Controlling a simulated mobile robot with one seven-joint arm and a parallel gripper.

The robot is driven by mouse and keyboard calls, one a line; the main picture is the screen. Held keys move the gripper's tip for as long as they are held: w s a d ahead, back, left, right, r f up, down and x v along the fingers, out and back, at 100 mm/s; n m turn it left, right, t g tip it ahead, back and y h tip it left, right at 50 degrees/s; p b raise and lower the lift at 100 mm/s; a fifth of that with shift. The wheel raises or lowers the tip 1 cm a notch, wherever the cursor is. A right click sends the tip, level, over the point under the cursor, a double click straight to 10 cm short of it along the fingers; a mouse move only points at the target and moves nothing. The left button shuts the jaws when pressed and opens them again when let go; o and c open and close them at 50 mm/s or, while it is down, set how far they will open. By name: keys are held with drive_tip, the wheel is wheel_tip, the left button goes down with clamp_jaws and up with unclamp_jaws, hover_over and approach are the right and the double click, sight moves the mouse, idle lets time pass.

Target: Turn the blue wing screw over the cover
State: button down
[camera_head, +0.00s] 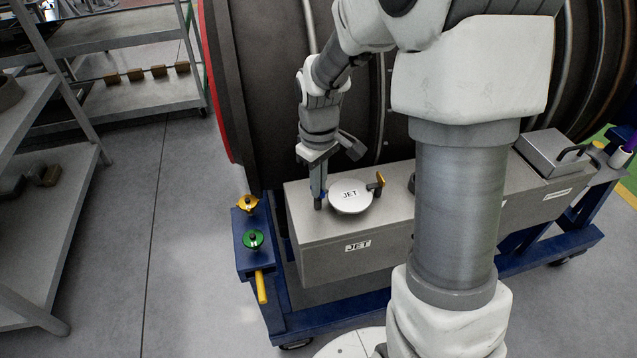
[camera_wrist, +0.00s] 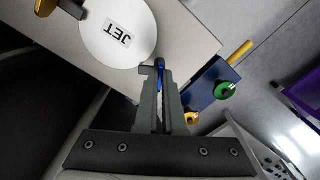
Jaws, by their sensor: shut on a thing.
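The round white cover (camera_head: 350,197) marked JET lies on top of the grey box (camera_head: 300,240); it also shows in the wrist view (camera_wrist: 110,45). The blue wing screw (camera_wrist: 160,70) is at the cover's edge, between my fingertips. In the head view only a sliver of blue shows there. My gripper (camera_head: 318,200) points down at the cover's left side, and its fingers (camera_wrist: 161,85) are shut on the blue wing screw. Most of the screw is hidden by the fingers. A yellow wing piece (camera_head: 376,182) stands at the cover's right edge.
A blue stand (camera_head: 246,262) left of the box carries a yellow knob (camera_head: 247,202) and a green knob (camera_head: 253,238), with a yellow handle (camera_head: 261,287) in front. A lidded grey box (camera_head: 548,155) is at right. Shelves (camera_head: 50,200) stand left, with clear floor between.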

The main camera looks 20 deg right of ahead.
drive_tip(key=shift+m, duration=0.3)
drive_tip(key=shift+a+m+p, duration=0.1)
drive_tip(key=shift+m+p, duration=0.25)
drive_tip(key=shift+m, duration=2.55)
drive_tip(key=c, duration=1)
unclamp_jaws()
drive_tip(key=shift+r, duration=0.15)
wheel_tip(320, 180, up, 17)
drive_tip(key=p, duration=0.2)
drive_tip(key=shift+r+p, duration=0.1)
drive_tip(key=shift+p, duration=0.3)
